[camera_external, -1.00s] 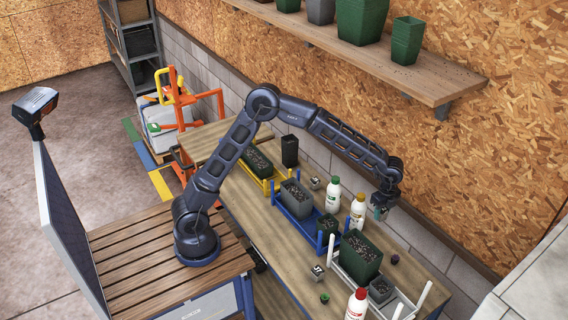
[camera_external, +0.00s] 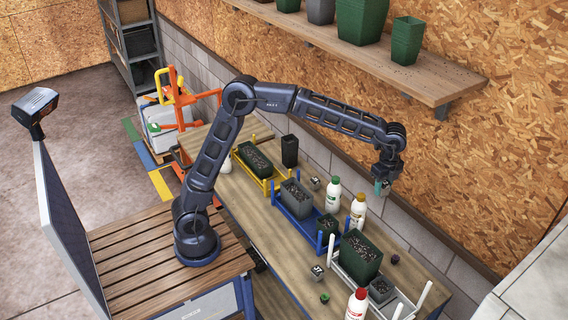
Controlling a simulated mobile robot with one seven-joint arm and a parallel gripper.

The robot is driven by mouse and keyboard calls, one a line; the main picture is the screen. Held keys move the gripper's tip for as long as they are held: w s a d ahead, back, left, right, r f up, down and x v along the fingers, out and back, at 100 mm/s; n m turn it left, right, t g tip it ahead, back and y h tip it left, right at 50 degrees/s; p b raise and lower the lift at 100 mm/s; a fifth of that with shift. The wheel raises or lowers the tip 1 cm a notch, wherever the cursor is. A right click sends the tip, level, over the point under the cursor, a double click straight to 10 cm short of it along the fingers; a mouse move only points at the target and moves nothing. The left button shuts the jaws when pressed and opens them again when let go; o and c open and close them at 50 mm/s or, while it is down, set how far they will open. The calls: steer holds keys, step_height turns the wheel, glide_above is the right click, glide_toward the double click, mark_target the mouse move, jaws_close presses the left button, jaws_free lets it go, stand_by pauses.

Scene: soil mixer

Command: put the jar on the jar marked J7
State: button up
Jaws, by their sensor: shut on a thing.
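My gripper (camera_external: 382,190) is in the air above the back edge of the workbench, near the wall, pointing down. It is shut on a small greenish thing, likely the jar, mostly hidden by the fingers. A small jar with a white label and dark marks (camera_external: 317,272) stands on the bare front part of the bench, below and left of my gripper. Another small labelled jar (camera_external: 315,183) stands at the back, left of the green-capped bottle. The marks are too small to read, so I cannot tell which is J7.
White bottles with a green cap (camera_external: 333,196), an orange cap (camera_external: 358,211) and a red cap (camera_external: 357,304) stand on the bench. Yellow (camera_external: 262,184), blue (camera_external: 293,223) and white (camera_external: 344,268) racks hold pots. A shelf (camera_external: 390,62) juts from the wall above.

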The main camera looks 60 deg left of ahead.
steer(key=s+d, duration=0.1)
steer(key=s, duration=1)
glide_above(318, 269)
steer(key=shift+n, duration=0.4)
step_height(318, 269, down, 26)
steer(key=shift+r, duration=0.2)
steer(key=shift+f, duration=0.1)
steer(key=o, duration=1)
